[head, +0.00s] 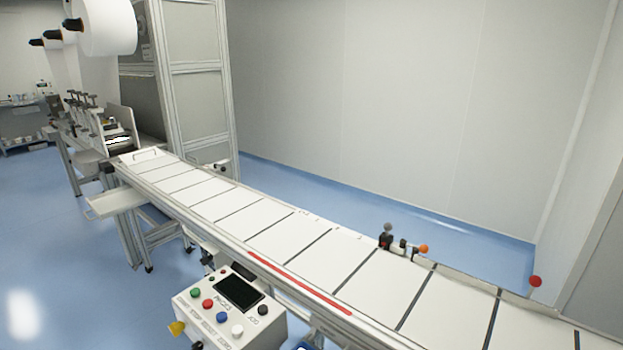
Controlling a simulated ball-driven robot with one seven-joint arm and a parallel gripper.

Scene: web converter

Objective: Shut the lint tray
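A pale, shallow tray (115,202) juts out from the near side of the conveyor frame at the left, below the belt level. It looks like the lint tray in an open position, but it is small here and I cannot be sure. Its inside and any handle are too small to make out. My gripper and arm are not in view.
A long white conveyor (290,243) with dark cross lines runs from the left back to the right front. A control box (230,308) with coloured buttons and a dark screen stands at its near side. White rolls (104,26) hang at upper left. Blue floor (65,260) is clear at left.

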